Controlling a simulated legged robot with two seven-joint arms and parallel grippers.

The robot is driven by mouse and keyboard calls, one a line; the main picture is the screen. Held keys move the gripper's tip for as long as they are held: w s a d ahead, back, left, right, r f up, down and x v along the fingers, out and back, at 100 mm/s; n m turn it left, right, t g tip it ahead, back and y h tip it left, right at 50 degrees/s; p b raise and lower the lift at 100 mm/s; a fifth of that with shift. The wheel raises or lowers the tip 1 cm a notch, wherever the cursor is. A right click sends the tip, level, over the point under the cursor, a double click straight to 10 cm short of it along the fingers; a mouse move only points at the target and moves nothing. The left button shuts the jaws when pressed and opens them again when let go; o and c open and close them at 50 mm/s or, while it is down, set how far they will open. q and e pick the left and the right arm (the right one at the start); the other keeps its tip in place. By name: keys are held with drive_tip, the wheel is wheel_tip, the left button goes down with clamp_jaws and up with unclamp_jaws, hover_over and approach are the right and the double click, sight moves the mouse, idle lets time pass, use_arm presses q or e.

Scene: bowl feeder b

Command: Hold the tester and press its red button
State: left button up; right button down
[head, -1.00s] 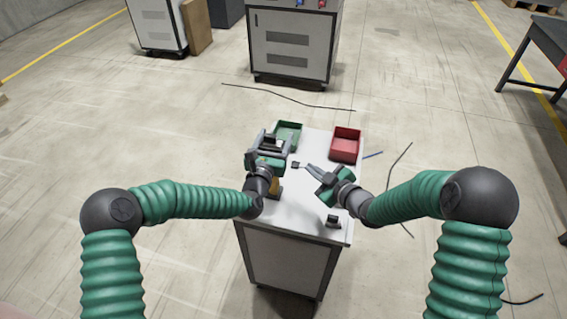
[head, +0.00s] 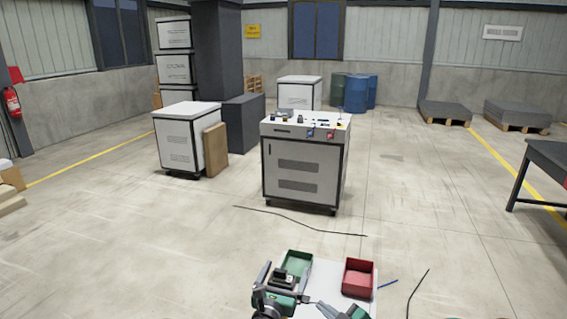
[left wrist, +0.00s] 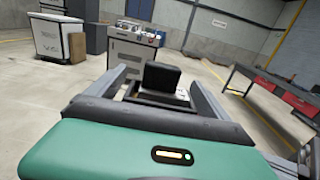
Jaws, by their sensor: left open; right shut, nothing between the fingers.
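My left gripper (head: 284,276) is open at the bottom of the head view, over the white cart top, with its fingers pointing up in the picture. A dark boxy item (head: 285,276) shows between its fingers; in the left wrist view it is a black block (left wrist: 162,78) above a paler flat part. I cannot tell whether this is the tester or whether the fingers touch it. No red button is distinguishable on it. My right gripper (head: 322,306) is shut and empty, to the right of the left one, partly cut off by the frame edge.
A green bin (head: 298,262) and a red bin (head: 358,278) stand at the far end of the cart top (head: 328,272). A white cabinet (head: 300,170) with small items on top stands farther back. Cables lie on the open floor.

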use_arm(q)
drive_tip(key=shift+v, duration=10)
drive_tip(key=s+a+f+m+g, duration=0.1)
drive_tip(key=s+f+m+g, duration=0.4)
drive_tip(key=f+m+g, duration=0.9)
drive_tip(key=s+a+r+m+y, duration=0.2)
drive_tip(key=s+a+m, duration=0.4)
drive_tip(key=m, duration=0.3)
drive_tip(key=s+a+r+m+y, duration=0.3)
drive_tip(key=s+a+r+m, duration=0.1)
drive_tip(key=s+a+m, duration=0.3)
drive_tip(key=m, duration=0.2)
drive_tip(key=shift+a+m+g+p, duration=0.3)
drive_tip(key=shift+a+p, duration=0.1)
use_arm(e)
drive_tip(key=s+d+m+g+h, duration=0.2)
drive_tip(key=s+m+g, duration=0.1)
drive_tip(key=s, duration=0.7)
drive_tip(key=s+d+f+m+g+h, duration=0.1)
drive_tip(key=s+d+m+g+h, duration=0.1)
drive_tip(key=s, duration=0.7)
drive_tip(key=s+d+m+g+h, duration=0.3)
drive_tip(key=s+d+m+g, duration=0.1)
drive_tip(key=s, duration=0.6)
drive_tip(key=shift+s+f+m+g, duration=0.3)
drive_tip(key=shift+m+g, duration=0.2)
drive_tip(key=shift+m, duration=0.7)
